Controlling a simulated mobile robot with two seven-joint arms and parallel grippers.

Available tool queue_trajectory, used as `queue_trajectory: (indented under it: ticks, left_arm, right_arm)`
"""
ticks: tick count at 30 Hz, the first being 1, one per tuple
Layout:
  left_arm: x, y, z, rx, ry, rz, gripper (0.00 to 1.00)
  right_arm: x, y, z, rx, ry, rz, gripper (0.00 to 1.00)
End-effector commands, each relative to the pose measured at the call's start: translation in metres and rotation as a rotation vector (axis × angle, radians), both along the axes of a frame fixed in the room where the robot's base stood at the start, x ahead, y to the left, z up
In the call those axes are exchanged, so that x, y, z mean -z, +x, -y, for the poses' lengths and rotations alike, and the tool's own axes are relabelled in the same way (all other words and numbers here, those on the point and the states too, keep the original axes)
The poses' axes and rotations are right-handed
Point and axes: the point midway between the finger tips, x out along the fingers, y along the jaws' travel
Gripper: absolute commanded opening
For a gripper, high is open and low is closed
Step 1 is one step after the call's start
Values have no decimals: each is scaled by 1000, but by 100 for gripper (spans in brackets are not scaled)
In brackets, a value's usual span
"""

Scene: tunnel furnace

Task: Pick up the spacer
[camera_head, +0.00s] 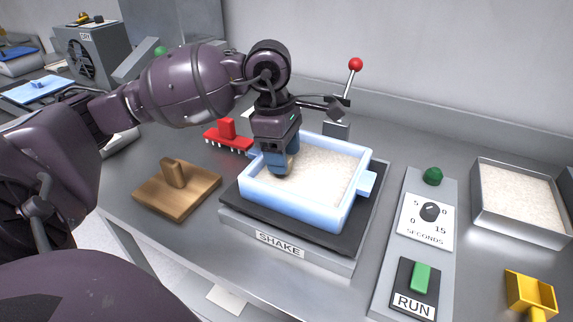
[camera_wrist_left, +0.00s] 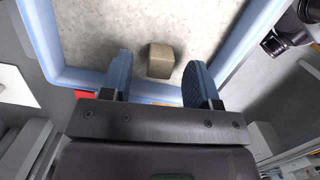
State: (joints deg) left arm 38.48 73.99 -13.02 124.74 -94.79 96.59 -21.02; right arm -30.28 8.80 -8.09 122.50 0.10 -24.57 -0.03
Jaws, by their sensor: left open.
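A small grey-tan block (camera_wrist_left: 160,61), which looks like the spacer, sits in the pale granules of the light-blue tray (camera_head: 295,208). Its base is hidden in the granules or against them; I cannot tell which. My left gripper (camera_head: 283,164) points down over the left part of the tray. In the left wrist view its two blue fingers (camera_wrist_left: 160,76) are open, one on each side of the block, with a visible gap on both sides. In the head view the fingers mostly hide the block.
The tray sits on the black plate of the SHAKE unit (camera_head: 281,245). A red comb (camera_head: 228,136) and a wooden block with handle (camera_head: 176,191) stand left. Right are the RUN panel (camera_head: 416,288), a metal bin (camera_head: 480,197) and a yellow scoop (camera_head: 530,292). A red-knobbed lever (camera_head: 355,65) rises behind.

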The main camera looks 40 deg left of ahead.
Motion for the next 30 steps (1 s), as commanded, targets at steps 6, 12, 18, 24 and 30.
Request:
queue_trajectory:
  ticks: [6,12,18,24,30]
  left_arm:
    - [15,1,2,1,0,-1,55]
    - [14,1,2,1,0,1,55]
    - [14,1,2,1,0,1,25]
    - [14,1,2,1,0,1,2]
    - [12,1,2,1,0,2,2]
  right_arm:
    - [1,2,1,-3,-3,2,54]
    - [-1,3,2,-4,-5,7,54]
    - [-1,3,1,-4,-4,7,54]
    - [-1,3,1,-5,-4,6,54]
    - [0,3,0,-5,-2,5,54]
